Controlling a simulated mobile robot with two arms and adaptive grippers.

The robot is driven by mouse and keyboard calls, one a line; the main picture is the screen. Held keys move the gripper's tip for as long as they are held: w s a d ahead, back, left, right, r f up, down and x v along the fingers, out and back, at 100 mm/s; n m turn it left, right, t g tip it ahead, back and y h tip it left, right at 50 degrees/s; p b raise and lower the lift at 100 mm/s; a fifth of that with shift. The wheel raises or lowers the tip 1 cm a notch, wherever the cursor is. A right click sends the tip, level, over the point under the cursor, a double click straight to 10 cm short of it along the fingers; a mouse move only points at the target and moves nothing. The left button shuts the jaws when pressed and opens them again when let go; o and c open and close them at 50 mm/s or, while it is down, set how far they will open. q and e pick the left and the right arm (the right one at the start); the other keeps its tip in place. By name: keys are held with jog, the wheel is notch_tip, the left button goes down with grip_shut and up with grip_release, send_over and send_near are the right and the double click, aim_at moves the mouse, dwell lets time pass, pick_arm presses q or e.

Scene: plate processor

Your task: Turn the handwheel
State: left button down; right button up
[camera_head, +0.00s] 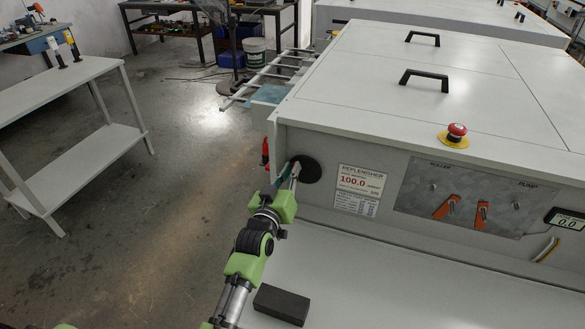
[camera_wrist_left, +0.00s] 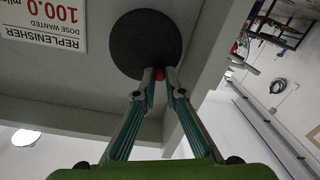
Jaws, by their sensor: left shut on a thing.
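The handwheel (camera_head: 309,167) is a dark round disc on the front panel of the white plate processor, left of the replenisher label. It also shows as a black disc in the left wrist view (camera_wrist_left: 145,42). My left gripper (camera_head: 294,172) reaches up to the left part of the disc. In the left wrist view, its two green-and-grey fingers (camera_wrist_left: 161,73) come together at the disc's lower edge. They are shut on a small red part there, seemingly the handwheel's knob, mostly hidden between the fingertips. My right gripper is in neither view.
The replenisher label (camera_head: 359,190) and a switch panel with orange levers (camera_head: 446,207) lie to the right. A red emergency button (camera_head: 457,131) sits on top. A dark block (camera_head: 281,304) lies on the front ledge. A white side table (camera_head: 62,85) stands left, with open floor between.

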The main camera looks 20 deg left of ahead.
pick_arm(q)
jog(key=shift+a+n, duration=0.1)
jog(key=shift+n, duration=0.2)
jog(key=c, duration=2.1)
grip_release()
jog(key=shift+f, duration=0.1)
jog(key=shift+s, duration=0.1)
jog(key=s, duration=1.1)
jog(key=shift+s, duration=0.4)
jog(key=shift+s, duration=0.1)
